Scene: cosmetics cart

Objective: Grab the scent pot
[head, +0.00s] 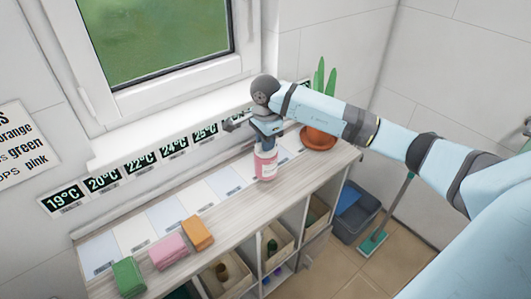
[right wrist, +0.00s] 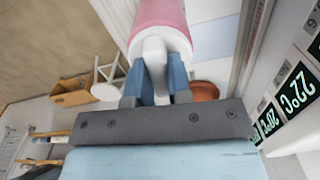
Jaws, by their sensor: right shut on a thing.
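The scent pot, a pink bottle with a white upper part (head: 265,165), is at the back of the wooden shelf top, under the window sill. My right gripper (head: 267,141) is shut on its upper part from above. In the right wrist view the two blue fingers (right wrist: 156,82) close on the white neck, and the pink body of the scent pot (right wrist: 158,14) lies beyond them. The pot looks upright; I cannot tell whether its base touches the shelf top. My left gripper is not in view.
Green (head: 128,277), pink (head: 168,250) and orange (head: 197,233) folded cloths lie at the front left of the shelf top (head: 240,205). A potted cactus (head: 318,138) stands right of the pot. Temperature labels (head: 142,162) line the wall behind. A grey bin (head: 355,217) stands on the floor.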

